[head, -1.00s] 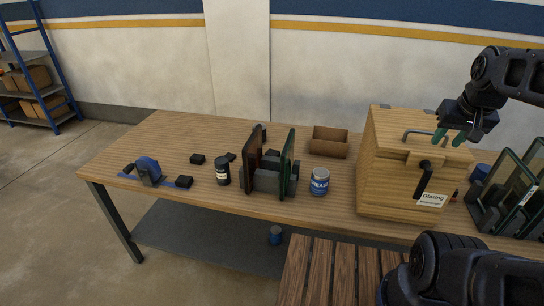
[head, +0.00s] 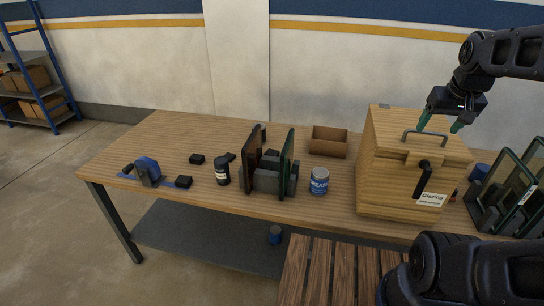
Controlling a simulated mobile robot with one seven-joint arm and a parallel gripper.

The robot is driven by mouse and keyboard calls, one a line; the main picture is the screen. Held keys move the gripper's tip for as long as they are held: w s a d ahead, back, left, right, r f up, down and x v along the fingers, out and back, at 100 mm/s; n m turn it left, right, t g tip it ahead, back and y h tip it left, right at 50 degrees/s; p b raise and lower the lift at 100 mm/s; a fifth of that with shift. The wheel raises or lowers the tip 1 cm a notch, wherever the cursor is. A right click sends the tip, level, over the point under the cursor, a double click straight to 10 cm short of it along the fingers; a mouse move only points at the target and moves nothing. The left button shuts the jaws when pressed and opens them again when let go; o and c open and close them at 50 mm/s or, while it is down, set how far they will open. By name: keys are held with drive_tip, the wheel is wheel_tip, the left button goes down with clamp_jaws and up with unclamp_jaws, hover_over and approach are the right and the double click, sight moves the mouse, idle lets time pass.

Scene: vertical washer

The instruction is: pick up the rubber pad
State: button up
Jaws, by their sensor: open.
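Several small black blocks lie on the workbench, and I cannot tell for certain which is the rubber pad. One black block (head: 197,159) lies alone at the left of the bench. Another black block (head: 184,181) lies nearer the front edge, beside the blue tool. Smaller dark pieces (head: 231,156) lie behind the dark jar, and one is partly hidden behind the upright panels. My gripper (head: 440,125) is open and empty, its green fingertips apart above the wooden box (head: 400,190), around the height of its lid handle (head: 425,136). It is far to the right of the black blocks.
The workbench (head: 150,140) also holds a blue tool (head: 148,171), a dark jar (head: 222,171), upright panels in a grey holder (head: 266,181), a blue-labelled can (head: 319,182) and an open brown tray (head: 328,142). A rack of glass panes (head: 510,195) stands at the right. The bench's left end is mostly clear.

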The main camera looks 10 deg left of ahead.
drive_tip(key=w+a+n+g, duration=0.1)
drive_tip(key=w+a+n, duration=0.1)
drive_tip(key=w+a, duration=0.45)
drive_tip(key=w+a+n, duration=0.2)
drive_tip(key=w+a, duration=0.1)
drive_tip(key=w, duration=0.6)
drive_tip(key=n+g, duration=0.3)
drive_tip(key=n, duration=0.7)
hover_over(272, 152)
drive_tip(key=f, duration=3.5)
drive_tip(key=shift+w+d+f, duration=0.1)
drive_tip(key=shift+d+f, duration=0.05)
drive_tip(key=shift+d, duration=0.2)
drive_tip(key=shift+s+a+f, duration=0.1)
drive_tip(key=shift+a+f, duration=0.1)
drive_tip(key=shift+f, duration=1.15)
drive_tip(key=shift+s+a+f, duration=0.1)
drive_tip(key=shift+a+f, duration=0.1)
drive_tip(key=shift+f, duration=1.1)
drive_tip(key=c, duration=1.1)
